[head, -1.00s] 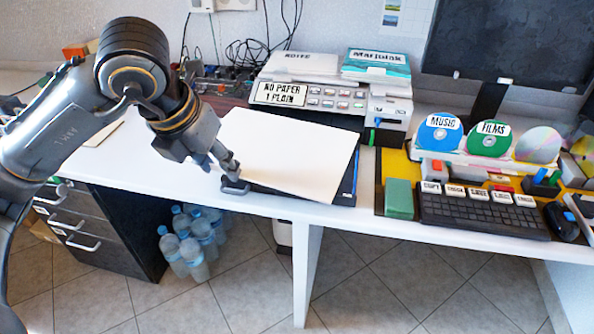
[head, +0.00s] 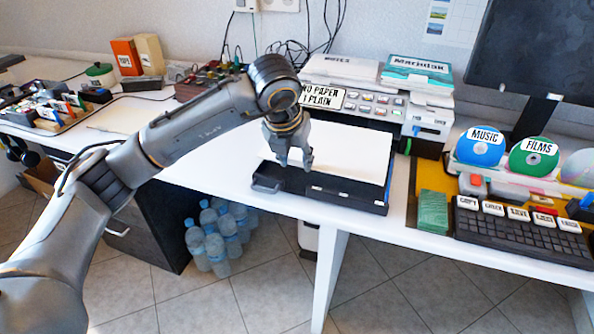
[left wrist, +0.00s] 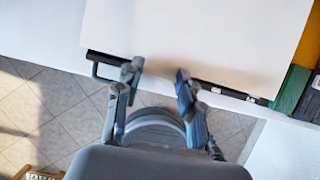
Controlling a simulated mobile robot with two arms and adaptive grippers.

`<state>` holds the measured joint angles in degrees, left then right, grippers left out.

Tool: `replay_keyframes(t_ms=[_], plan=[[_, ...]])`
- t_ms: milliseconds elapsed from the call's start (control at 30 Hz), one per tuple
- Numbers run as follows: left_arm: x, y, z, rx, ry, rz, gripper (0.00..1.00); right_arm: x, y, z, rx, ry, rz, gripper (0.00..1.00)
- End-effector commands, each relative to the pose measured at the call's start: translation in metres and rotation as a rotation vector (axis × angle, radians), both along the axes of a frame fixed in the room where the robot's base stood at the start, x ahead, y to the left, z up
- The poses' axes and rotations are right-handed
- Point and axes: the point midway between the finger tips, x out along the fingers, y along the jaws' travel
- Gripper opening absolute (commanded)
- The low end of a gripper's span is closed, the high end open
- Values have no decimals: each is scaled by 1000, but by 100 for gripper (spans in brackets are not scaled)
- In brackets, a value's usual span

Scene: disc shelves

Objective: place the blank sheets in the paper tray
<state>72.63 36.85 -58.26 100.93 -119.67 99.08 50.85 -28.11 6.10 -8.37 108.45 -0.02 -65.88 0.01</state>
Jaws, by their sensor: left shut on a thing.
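The blank sheets (head: 350,157) show as a white stack lying over the black paper tray (head: 335,190), in front of the printer. The tray sticks out toward the table's front edge, its handle at the left front corner. My left gripper (head: 294,162) points down at the near left part of the stack and is shut on the sheets. In the left wrist view the fingers (left wrist: 157,73) are at the near edge of the sheets (left wrist: 200,35), with the tray's dark front edge (left wrist: 228,91) below. The tray's inside is hidden under the sheets. My right gripper is not in view.
The printer (head: 385,75) stands behind, with a "NO PAPER 1 PLAIN" sign. To the right are a green block (head: 433,212), labelled keys (head: 520,225) and discs (head: 480,147). Water bottles (head: 215,240) stand under the table. White table left of the tray is clear.

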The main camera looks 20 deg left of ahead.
Motion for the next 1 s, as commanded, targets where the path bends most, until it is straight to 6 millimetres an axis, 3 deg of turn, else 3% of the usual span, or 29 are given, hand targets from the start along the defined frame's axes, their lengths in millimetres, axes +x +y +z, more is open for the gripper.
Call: replay_keyframes(t_ms=[233,267,333,533,567,667,1000], plan=[[8,-2,-27,1,4,-1,6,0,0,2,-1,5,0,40],[7,-1,-31,2,3,0,1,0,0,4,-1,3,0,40],[7,-2,-40,1,3,-1,0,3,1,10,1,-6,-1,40],[7,-2,-42,2,4,0,0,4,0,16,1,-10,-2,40],[7,-2,-42,2,5,0,41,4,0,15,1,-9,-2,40],[7,-2,-42,2,4,0,61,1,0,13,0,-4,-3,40],[7,-2,-39,1,0,-1,61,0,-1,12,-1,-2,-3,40]])
